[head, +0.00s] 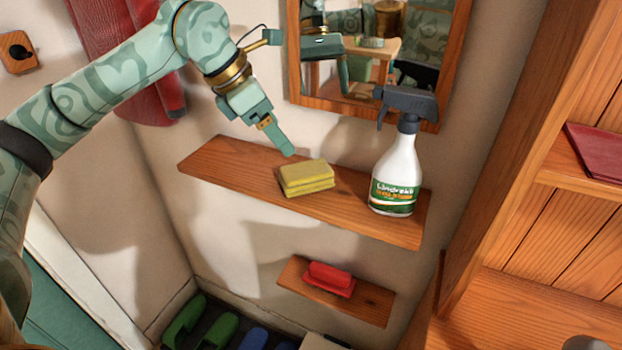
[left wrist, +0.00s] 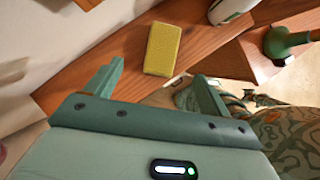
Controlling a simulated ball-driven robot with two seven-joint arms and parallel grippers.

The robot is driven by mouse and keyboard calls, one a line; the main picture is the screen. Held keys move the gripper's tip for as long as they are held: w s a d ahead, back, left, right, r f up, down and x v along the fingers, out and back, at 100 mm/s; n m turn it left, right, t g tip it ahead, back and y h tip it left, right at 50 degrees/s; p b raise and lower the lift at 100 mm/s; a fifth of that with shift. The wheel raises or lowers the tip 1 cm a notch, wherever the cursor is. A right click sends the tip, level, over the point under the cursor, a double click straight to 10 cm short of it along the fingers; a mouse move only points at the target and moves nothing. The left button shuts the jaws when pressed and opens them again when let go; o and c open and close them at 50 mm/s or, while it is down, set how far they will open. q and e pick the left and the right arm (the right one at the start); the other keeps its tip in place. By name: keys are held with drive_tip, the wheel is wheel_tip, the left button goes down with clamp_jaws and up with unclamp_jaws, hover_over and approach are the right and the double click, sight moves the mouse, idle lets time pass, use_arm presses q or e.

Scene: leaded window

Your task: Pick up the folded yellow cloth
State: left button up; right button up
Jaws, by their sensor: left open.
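The folded yellow cloth (head: 307,177) lies flat on the upper wooden shelf (head: 224,165), left of the spray bottle. My left gripper (head: 286,148) is just above and behind the cloth's left side, apart from it. In the left wrist view the cloth (left wrist: 163,49) lies ahead of and between the two open fingers of my left gripper (left wrist: 160,82), with nothing held. My right gripper is not in view.
A white spray bottle (head: 396,170) with a dark head stands on the same shelf, right of the cloth. A framed mirror (head: 440,65) hangs above the shelf. A red item (head: 329,278) sits on a small lower shelf (head: 373,300). A wooden cabinet (head: 530,150) bounds the right.

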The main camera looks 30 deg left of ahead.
sight(304, 170)
use_arm(q)
drive_tip(key=b+x, duration=0.1)
drive_tip(key=x, duration=0.5)
drive_tip(key=shift+w+d+f, duration=0.1)
drive_tip(key=shift+f, duration=0.25)
drive_tip(key=x, duration=0.1)
drive_tip(key=b+x, duration=0.1)
drive_tip(key=x, duration=0.1)
drive_tip(key=b+x, duration=0.1)
drive_tip(key=shift+d+f, duration=0.25)
drive_tip(key=shift+f, duration=0.2)
drive_tip(key=shift+d+f, duration=0.1)
drive_tip(key=shift+f, duration=0.05)
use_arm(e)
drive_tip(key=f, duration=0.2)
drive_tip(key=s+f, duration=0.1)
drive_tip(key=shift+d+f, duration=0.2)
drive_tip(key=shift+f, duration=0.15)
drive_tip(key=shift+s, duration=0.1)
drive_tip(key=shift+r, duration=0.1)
use_arm(q)
drive_tip(key=c, duration=1.1)
